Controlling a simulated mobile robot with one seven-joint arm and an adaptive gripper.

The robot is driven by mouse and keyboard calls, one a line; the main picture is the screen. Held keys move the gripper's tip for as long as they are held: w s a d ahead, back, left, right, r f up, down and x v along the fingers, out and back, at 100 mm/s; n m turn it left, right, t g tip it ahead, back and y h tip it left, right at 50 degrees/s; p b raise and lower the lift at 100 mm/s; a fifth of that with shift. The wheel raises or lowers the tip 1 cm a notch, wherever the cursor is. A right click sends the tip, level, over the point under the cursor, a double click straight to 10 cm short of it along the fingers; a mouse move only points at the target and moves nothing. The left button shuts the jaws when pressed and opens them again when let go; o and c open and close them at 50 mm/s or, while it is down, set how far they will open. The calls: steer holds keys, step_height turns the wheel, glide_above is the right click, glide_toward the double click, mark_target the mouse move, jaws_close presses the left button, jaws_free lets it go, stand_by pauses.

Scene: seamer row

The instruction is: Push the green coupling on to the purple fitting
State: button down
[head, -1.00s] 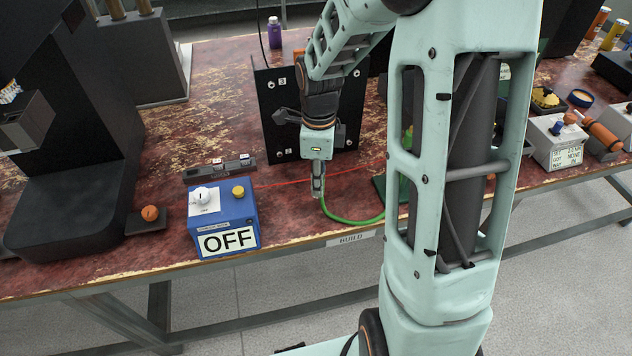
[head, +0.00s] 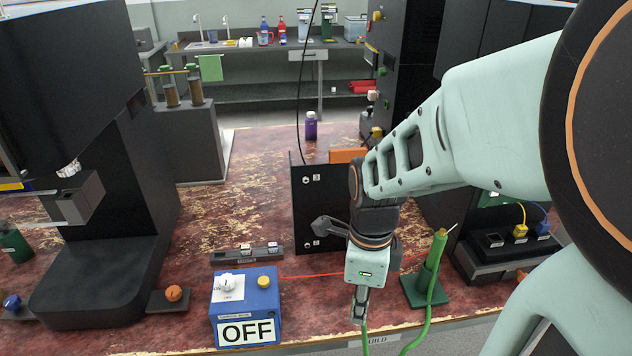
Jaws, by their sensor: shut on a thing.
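My gripper (head: 360,306) points down in front of the black panel, right of the blue box with the OFF sign. It is shut, and a green hose (head: 365,335) hangs from just below its fingertips. The green coupling itself is hidden or too small to make out between the fingers. The hose also shows lower right and up along a green post (head: 431,268) on a green base, to the right of my gripper. I cannot make out the purple fitting; the black panel (head: 308,215) bears small numbered marks, and my wrist covers part of it.
The blue OFF box (head: 263,305) stands at the table's front, with a dark labelled strip (head: 246,253) behind it. A purple-bodied bottle (head: 311,127) stands behind the panel. A dark machine (head: 95,260) fills the left. A thin red line crosses the table near my gripper.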

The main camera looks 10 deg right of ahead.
steer(key=shift+w, duration=0.1)
steer(key=w+r+n, duration=0.3)
steer(key=w+n, duration=1.2)
steer(key=n, duration=0.7)
steer(key=shift+r, duration=0.15)
steer(key=shift+s, duration=0.25)
